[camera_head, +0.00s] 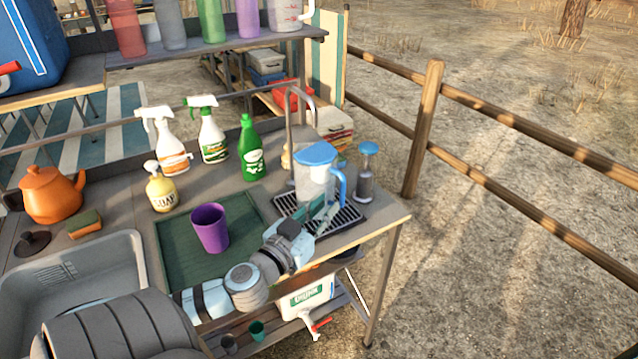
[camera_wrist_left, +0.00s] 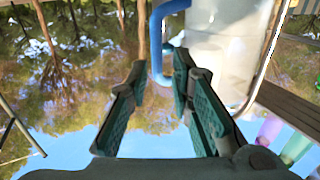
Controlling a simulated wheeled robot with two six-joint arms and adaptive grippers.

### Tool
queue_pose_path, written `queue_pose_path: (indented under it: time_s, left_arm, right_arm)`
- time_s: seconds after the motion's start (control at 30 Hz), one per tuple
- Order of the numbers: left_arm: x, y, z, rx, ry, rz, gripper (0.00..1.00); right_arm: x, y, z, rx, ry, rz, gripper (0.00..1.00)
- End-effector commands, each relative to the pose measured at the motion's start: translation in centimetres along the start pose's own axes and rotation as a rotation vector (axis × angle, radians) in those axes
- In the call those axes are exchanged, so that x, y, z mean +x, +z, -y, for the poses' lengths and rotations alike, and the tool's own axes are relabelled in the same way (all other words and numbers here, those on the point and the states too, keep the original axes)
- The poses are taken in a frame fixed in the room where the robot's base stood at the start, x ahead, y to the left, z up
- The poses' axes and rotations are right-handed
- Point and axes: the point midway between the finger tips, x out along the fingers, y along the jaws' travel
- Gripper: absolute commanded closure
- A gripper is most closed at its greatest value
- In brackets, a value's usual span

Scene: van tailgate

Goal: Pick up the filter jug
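The filter jug (camera_head: 313,188) stands upright on the dark drip grate at the counter's right end. It has a clear body, a blue lid and a blue handle on its right side. My left gripper (camera_head: 325,212) is just in front of the jug's lower part, near the handle. In the left wrist view, my left gripper (camera_wrist_left: 157,80) is open, its teal-padded fingers apart. My right gripper is not in view.
A blue-capped bottle (camera_head: 367,172) stands close right of the jug, with a tap (camera_head: 289,125) behind it. A purple cup (camera_head: 209,229) is on the green mat (camera_head: 175,245). A green bottle (camera_head: 250,150) and spray bottles stand farther back. A shelf (camera_head: 190,48) crosses above.

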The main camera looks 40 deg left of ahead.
Motion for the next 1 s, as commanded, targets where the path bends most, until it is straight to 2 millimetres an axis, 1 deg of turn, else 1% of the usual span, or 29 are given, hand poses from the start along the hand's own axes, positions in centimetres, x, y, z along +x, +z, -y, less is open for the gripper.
queue_pose_path:
  time_s: [0.03, 0.17, 0.33, 0.43, 0.63, 0.67, 0.7, 0.77, 0.8, 1.0]
  left_arm:
    - [1.0, -0.1, 0.1, -0.003, -0.004, -0.003, 0.79]
    - [2.6, -0.2, 0.0, -0.002, -0.002, -0.001, 0.79]
    - [5.9, -0.3, -0.2, -0.005, -0.005, -0.001, 0.79]
    - [7.2, -0.2, -0.2, 0.0, -0.004, 0.001, 0.79]
    - [7.3, 0.0, -0.2, 0.002, -0.003, 0.002, 0.79]
    - [7.3, 0.0, -0.2, 0.002, -0.003, 0.002, 0.82]
    - [7.3, 0.0, -0.2, 0.003, -0.003, 0.002, 0.89]
    - [7.3, 0.0, -0.2, 0.003, -0.003, 0.002, 0.98]
    - [7.3, 0.0, -0.1, 0.003, -0.004, 0.002, 1.0]
    - [7.3, 0.0, -0.1, 0.003, -0.004, 0.002, 1.0]
  right_arm:
    - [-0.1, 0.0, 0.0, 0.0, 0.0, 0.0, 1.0]
    - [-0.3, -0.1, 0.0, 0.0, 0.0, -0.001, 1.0]
    - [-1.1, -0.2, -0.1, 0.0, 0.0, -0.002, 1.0]
    - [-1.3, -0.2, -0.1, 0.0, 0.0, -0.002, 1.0]
    - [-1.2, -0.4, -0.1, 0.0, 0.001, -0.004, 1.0]
    - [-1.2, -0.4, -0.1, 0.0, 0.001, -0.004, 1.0]
    - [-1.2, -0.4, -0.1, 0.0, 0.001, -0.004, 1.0]
    - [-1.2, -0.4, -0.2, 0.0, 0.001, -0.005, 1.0]
    - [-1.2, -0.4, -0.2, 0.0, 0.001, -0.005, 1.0]
    - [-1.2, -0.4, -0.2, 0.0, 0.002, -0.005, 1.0]
